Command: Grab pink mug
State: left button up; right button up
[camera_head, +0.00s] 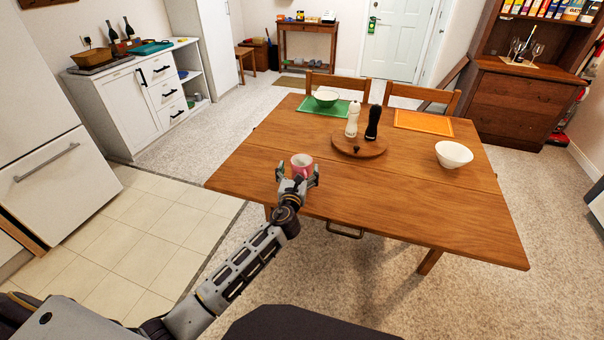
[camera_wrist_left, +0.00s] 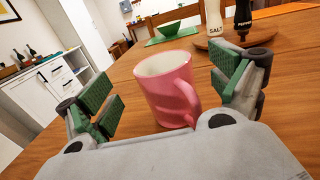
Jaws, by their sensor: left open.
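The pink mug (camera_head: 301,162) stands upright on the wooden table (camera_head: 450,210) near its front left part. In the left wrist view the mug (camera_wrist_left: 168,90) has a white inside, and its handle points toward me and to the right. My left gripper (camera_head: 298,178) is at the near side of the mug. In the left wrist view its green-padded fingers (camera_wrist_left: 165,95) are spread, one on each side of the mug, with visible gaps. The gripper is open and holds nothing. My right gripper is not in view.
Behind the mug, a round wooden board (camera_head: 359,148) carries a white salt shaker (camera_head: 352,119) and a black pepper shaker (camera_head: 373,122). A green bowl (camera_head: 326,98) sits on a green mat (camera_head: 312,107). A white bowl (camera_head: 453,154) stands right. The table's front right is clear.

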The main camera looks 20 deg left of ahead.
aim_at(301, 161)
pick_arm(q)
jog(key=shift+w, duration=0.55)
jog(key=shift+w+a+f, duration=0.1)
jog(key=shift+w, duration=0.7)
jog(key=shift+w+a+b, duration=0.15)
jog(key=shift+w+b, duration=0.25)
jog(key=shift+w, duration=0.75)
jog(key=shift+c, duration=1.2)
jog(key=c, duration=1.2)
jog(key=shift+c, duration=1.2)
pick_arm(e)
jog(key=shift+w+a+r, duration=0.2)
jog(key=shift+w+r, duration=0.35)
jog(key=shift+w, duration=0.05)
